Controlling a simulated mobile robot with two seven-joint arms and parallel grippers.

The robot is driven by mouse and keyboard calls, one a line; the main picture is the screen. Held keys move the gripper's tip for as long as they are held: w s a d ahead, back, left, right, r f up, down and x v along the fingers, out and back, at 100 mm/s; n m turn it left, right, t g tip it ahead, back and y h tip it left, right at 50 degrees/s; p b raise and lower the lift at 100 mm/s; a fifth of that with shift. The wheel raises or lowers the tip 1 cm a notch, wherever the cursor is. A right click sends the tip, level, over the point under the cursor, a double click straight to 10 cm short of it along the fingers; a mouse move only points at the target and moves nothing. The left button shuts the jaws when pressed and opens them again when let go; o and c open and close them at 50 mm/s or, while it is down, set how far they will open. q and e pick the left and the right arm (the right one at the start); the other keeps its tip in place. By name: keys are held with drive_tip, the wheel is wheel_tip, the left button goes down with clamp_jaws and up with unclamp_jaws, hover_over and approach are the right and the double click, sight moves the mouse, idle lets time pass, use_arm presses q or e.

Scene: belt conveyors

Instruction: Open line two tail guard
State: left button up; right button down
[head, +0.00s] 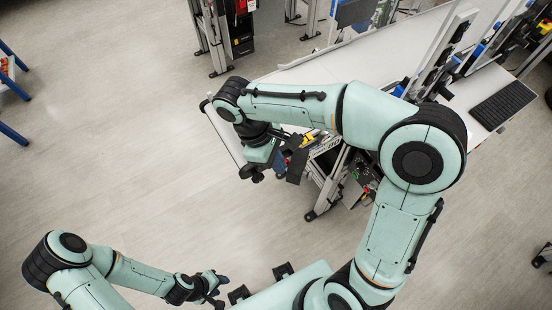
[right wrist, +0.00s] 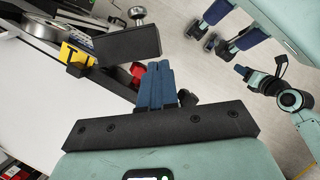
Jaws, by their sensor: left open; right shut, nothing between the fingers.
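A dark flat plate (head: 297,165), which looks like the tail guard, is at the near end of the conveyor in the head view. In the right wrist view the dark plate (right wrist: 128,44) has a round metal knob (right wrist: 137,14) above it. My right gripper (right wrist: 157,76) is shut and empty, its blue fingertips just below the plate; I cannot tell whether they touch it. In the head view my right wrist partly covers this area. My left gripper (head: 216,284) is open and empty at the lower left, over bare floor, far from the conveyor.
The conveyor's white belt (head: 335,66) runs to the upper right. A keyboard (head: 503,104) lies at the right. A blue-legged stand (head: 10,75) is far left; the floor between is clear.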

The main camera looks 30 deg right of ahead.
sight(297, 174)
drive_tip(key=shift+s+d+n+t+h, duration=0.3)
drive_tip(key=shift+s+n, duration=0.3)
drive_tip(key=shift+n, duration=0.4)
drive_tip(key=shift+s+d+n, duration=0.15)
drive_tip(key=shift+s+n, duration=0.05)
drive_tip(key=shift+n, duration=0.2)
drive_tip(key=n, duration=0.1)
drive_tip(key=s+d+n+t, duration=0.1)
drive_tip(key=n, duration=0.1)
drive_tip(key=shift+s+d+h, duration=0.25)
drive_tip(key=shift+d+h, duration=0.05)
drive_tip(key=d+n+t, duration=0.1)
drive_tip(key=s+d+n, duration=0.1)
drive_tip(key=n, duration=0.1)
drive_tip(key=shift+d+n+t, duration=0.15)
drive_tip(key=shift+n+t, duration=0.15)
drive_tip(key=shift+t, duration=0.1)
drive_tip(key=shift+s+d, duration=0.1)
drive_tip(key=shift+d, duration=0.4)
